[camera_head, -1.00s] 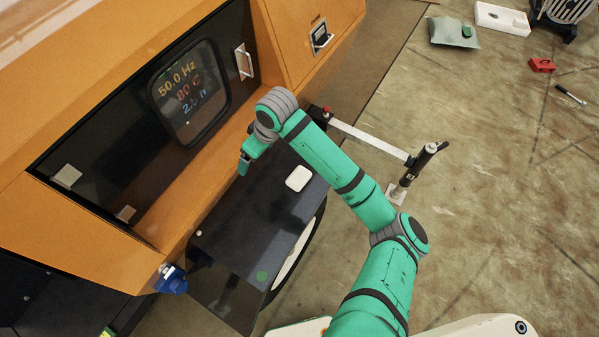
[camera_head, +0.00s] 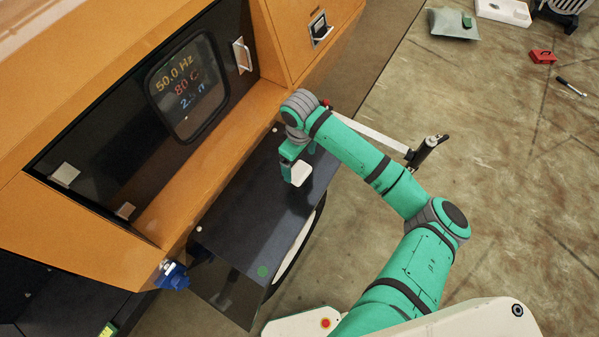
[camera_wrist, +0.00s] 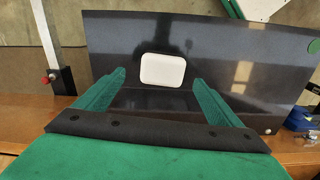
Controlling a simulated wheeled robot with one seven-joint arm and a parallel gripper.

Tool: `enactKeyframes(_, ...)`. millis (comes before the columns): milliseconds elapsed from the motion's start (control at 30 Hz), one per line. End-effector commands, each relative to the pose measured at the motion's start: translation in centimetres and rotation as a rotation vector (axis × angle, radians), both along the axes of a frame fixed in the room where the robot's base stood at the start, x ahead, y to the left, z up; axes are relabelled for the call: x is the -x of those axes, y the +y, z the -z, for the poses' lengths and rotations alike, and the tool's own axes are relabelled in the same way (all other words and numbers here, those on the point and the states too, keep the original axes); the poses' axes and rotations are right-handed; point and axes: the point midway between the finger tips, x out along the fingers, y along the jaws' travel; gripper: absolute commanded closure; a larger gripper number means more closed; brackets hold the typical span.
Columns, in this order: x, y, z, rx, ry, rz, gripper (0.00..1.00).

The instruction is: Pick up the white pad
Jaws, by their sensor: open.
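The white pad (camera_head: 300,174) is a small rounded rectangle on the black glossy panel (camera_head: 245,225) in the head view. My gripper (camera_head: 290,173) is just left of it and covers part of its left side. In the wrist view the pad (camera_wrist: 163,70) lies flat on the dark panel, a little beyond the two green fingers and between their lines. The fingers (camera_wrist: 161,85) are apart and nothing is between them. I cannot tell the exact height of the fingers above the panel.
The orange cabinet (camera_head: 225,130) with a dark display window stands close along the left of the panel. A grey bar with a black-handled post (camera_head: 425,150) stands to the right. A blue connector (camera_head: 172,275) sits near the panel's lower left.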

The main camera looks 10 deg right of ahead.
Motion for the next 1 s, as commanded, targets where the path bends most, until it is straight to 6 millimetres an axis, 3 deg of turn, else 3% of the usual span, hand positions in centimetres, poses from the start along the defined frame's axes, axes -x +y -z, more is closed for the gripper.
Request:
enactKeyframes(300,0.5,0.4,4.0,0.0,0.001,-0.005,0.12)
enactKeyframes(567,0.5,0.3,4.3,-0.001,0.001,-0.003,0.12)
enactKeyframes(600,0.5,0.2,4.3,-0.001,0.001,-0.002,0.14)
enactKeyframes(767,0.5,0.2,4.3,0.0,0.0,-0.001,0.52)
enactKeyframes(800,0.5,0.2,4.3,0.001,0.001,-0.001,0.56)
enactKeyframes(1000,0.5,0.2,4.3,0.0,0.0,-0.001,0.56)
